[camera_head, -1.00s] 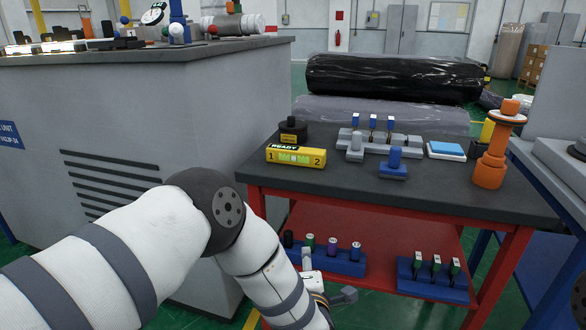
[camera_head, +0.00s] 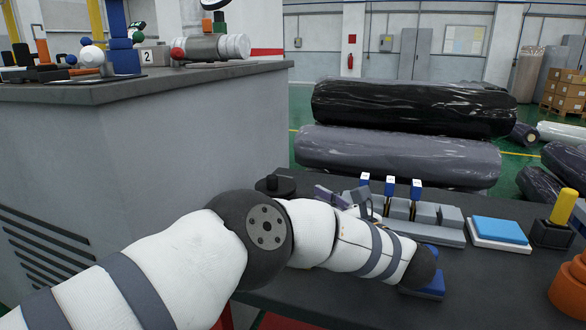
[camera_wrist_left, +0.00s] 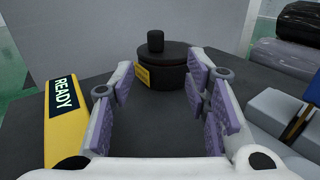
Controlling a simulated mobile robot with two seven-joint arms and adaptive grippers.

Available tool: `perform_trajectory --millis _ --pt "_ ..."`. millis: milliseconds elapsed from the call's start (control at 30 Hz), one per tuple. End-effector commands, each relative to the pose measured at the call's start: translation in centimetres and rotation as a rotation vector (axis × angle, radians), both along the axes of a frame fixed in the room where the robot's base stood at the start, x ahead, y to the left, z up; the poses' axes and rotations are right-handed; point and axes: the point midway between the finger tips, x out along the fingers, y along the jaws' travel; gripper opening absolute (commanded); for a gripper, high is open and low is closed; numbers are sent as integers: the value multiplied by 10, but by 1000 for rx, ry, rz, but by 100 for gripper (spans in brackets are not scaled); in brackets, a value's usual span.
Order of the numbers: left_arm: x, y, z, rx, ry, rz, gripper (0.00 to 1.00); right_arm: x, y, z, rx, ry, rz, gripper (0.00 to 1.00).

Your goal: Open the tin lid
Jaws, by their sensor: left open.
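The tin is a squat black round can with a yellow label. Its dark lid (camera_wrist_left: 160,50) has an upright knob and sits on the tin body (camera_wrist_left: 175,77) in the left wrist view. In the head view the tin (camera_head: 275,186) stands at the table's back left, partly hidden by my arm. My left gripper (camera_wrist_left: 160,92) is open and empty, its purple-padded fingers on either side of the view, with the tin ahead between and beyond the tips. In the head view this gripper (camera_head: 335,195) is partly hidden by my forearm, just right of the tin. My right gripper is not in view.
A yellow READY box (camera_wrist_left: 63,115) lies left of the gripper. A grey rack with blue-topped pieces (camera_head: 425,218) and a blue-topped pad (camera_head: 500,231) are to the right. A grey cabinet (camera_head: 130,150) stands at the left. Wrapped rolls (camera_head: 400,155) lie behind.

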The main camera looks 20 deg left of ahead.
Motion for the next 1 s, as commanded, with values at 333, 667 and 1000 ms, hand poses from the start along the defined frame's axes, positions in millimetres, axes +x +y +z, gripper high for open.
perform_trajectory --millis 333,667,1000 --pt "34 48 -3 1 3 3 43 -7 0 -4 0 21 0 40" --pt "68 95 -4 3 5 -1 43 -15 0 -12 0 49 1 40" --pt "71 98 -1 3 2 -2 34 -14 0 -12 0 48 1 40"
